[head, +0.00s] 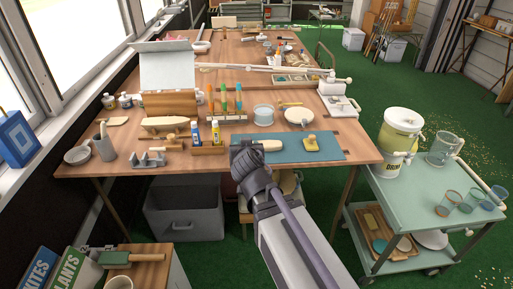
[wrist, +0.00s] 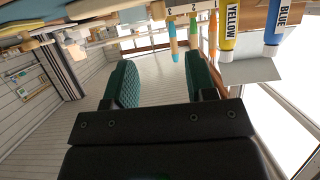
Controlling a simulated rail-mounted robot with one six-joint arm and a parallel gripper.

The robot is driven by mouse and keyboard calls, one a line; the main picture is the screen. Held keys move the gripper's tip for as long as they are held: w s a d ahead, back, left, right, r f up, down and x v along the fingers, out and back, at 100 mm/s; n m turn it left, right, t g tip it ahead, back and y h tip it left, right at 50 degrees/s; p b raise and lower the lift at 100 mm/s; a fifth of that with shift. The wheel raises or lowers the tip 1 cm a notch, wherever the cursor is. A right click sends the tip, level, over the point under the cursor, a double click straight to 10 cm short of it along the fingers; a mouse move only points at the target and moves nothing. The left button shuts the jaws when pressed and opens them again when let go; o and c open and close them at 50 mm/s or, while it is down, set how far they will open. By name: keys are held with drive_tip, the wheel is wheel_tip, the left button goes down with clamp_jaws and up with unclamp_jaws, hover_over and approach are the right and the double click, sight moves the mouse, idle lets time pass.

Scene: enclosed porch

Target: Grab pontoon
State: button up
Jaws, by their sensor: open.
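A pale, elongated, rounded piece (head: 269,145) lies at the left end of the teal mat and may be the pontoon. A similar pale piece shows at the top of the wrist view (wrist: 95,8). A larger hull-shaped wooden piece (head: 165,123) lies further left on the bench; I cannot tell for certain which is the pontoon. My gripper (head: 241,150) is at the bench's front edge, just left of the pale piece. In the wrist view its two green-padded fingers (wrist: 161,82) are wide apart with nothing between them.
The wooden bench (head: 100,163) carries a teal mat (head: 330,155), a holder with yellow (head: 216,132) and blue (head: 195,133) paint tubes, upright colored tools (head: 224,100) and a clear bowl (head: 264,115). A green cart (head: 420,185) with a bucket and glasses stands right.

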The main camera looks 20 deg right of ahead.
drive_tip(key=b+x, duration=0.3)
drive_tip(key=x, duration=0.7)
drive_tip(key=shift+f, duration=0.2)
drive_tip(key=shift+r, duration=0.1)
drive_tip(key=shift+c, duration=0.2)
clamp_jaws()
